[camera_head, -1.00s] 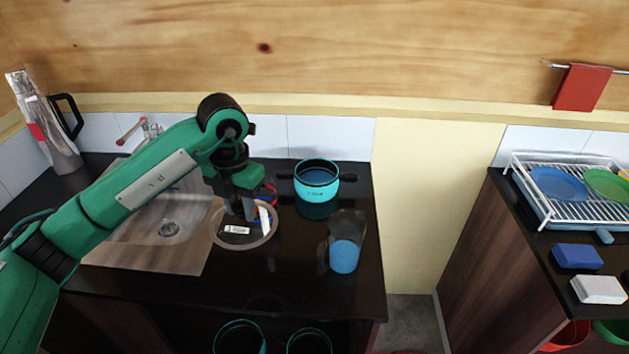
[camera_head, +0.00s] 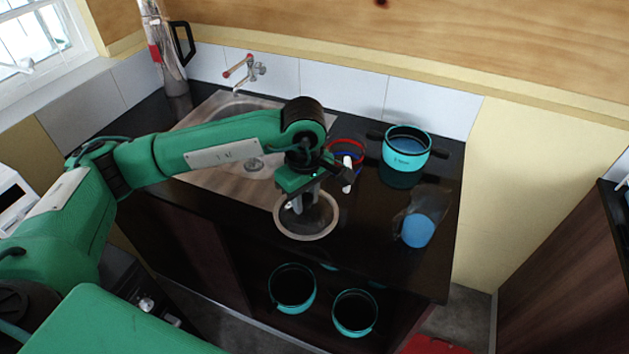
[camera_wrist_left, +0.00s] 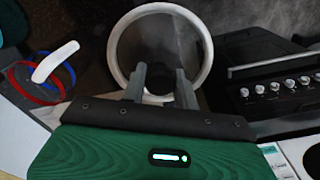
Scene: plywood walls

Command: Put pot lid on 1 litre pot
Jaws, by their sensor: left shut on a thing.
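The pot lid (camera_head: 306,236) is a round clear disc with a pale rim. My left gripper (camera_head: 298,203) is shut on it from above, and the lid overlaps the counter's front edge in the head view. In the left wrist view the lid's rim (camera_wrist_left: 114,52) shows beyond the fingertips (camera_wrist_left: 161,82). The teal pot (camera_head: 405,158) with dark side handles stands upright and open on the counter, right of and behind the lid, apart from it. Its printed label is too small to read surely. My right gripper is not in view.
Red and blue rings (camera_head: 345,148) and a white item (camera_head: 348,172) lie between lid and pot. A clear container with a blue part (camera_head: 418,230) stands in front of the pot. The sink (camera_head: 225,175) is left. Teal pots (camera_head: 292,287) sit on a shelf below.

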